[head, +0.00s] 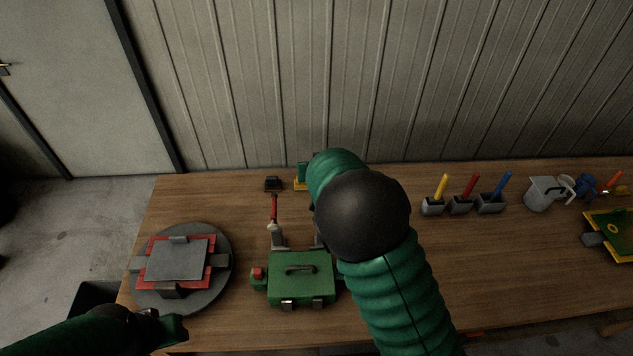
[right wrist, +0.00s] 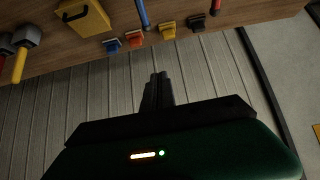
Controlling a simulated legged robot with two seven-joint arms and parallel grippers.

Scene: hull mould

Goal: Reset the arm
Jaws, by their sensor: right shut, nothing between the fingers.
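My right arm reaches up over the middle of the table in the head view, with its green ribbed sleeve and black joint nearest the camera. Its gripper is hidden behind the arm there. In the right wrist view my right gripper (right wrist: 158,90) has its dark fingers together, with nothing between them, in front of the ribbed wall. My left arm enters the head view at the lower left; its end, my left gripper (head: 172,328), is dark and partly cut off near the table's front edge, and its fingers cannot be made out.
A round grey turntable (head: 218,285) bears a red and grey mould (head: 177,261). A green box (head: 300,278) with a handle stands beside the right arm. Grey holders (head: 490,203) with coloured handles, a grey jug (head: 541,194) and a yellow-green tray (head: 610,228) stand right. The wall (head: 300,80) rises behind.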

